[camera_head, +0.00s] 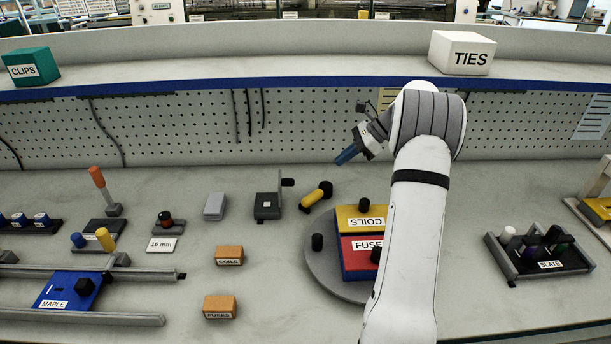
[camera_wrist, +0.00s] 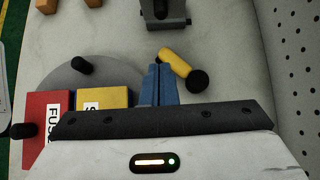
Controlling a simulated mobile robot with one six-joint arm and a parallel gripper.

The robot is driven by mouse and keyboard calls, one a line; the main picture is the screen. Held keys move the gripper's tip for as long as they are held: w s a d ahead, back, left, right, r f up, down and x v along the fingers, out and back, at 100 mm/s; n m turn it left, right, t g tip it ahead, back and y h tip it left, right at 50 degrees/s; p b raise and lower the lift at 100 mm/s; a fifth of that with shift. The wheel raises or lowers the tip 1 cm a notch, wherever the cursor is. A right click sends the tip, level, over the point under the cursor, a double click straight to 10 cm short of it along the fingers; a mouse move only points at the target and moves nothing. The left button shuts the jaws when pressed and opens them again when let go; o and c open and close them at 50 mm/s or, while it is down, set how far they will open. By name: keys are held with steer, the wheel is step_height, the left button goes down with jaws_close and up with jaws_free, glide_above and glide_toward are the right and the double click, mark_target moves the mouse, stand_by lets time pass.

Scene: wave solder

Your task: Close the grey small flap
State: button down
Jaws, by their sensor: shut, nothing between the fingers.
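A small dark grey box (camera_head: 267,206) stands on the bench left of centre. A thin grey flap (camera_head: 280,194) stands upright at its right side, with a black knob (camera_head: 289,182) sticking out to the right near the top. The box also shows, cut off, at the top of the wrist view (camera_wrist: 165,22). My gripper (camera_head: 346,155) is above the bench, to the right of the flap and apart from it. Its blue fingers (camera_wrist: 158,82) are together and hold nothing.
A yellow cylinder with a black end (camera_head: 316,195) lies between the box and my gripper. A round grey turntable (camera_head: 322,262) carries yellow and red bins. A light grey block (camera_head: 214,206) is left of the box. The pegboard (camera_head: 200,125) rises behind.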

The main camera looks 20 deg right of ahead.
steer(key=x, duration=0.4)
steer(key=a+r+p+x, duration=0.1)
steer(key=x, duration=0.7)
steer(key=shift+w+a+r, duration=0.1)
steer(key=shift+w+r, duration=0.2)
steer(key=shift+w, duration=0.1)
steer(key=shift+w+a, duration=0.2)
steer(key=shift+a, duration=0.3)
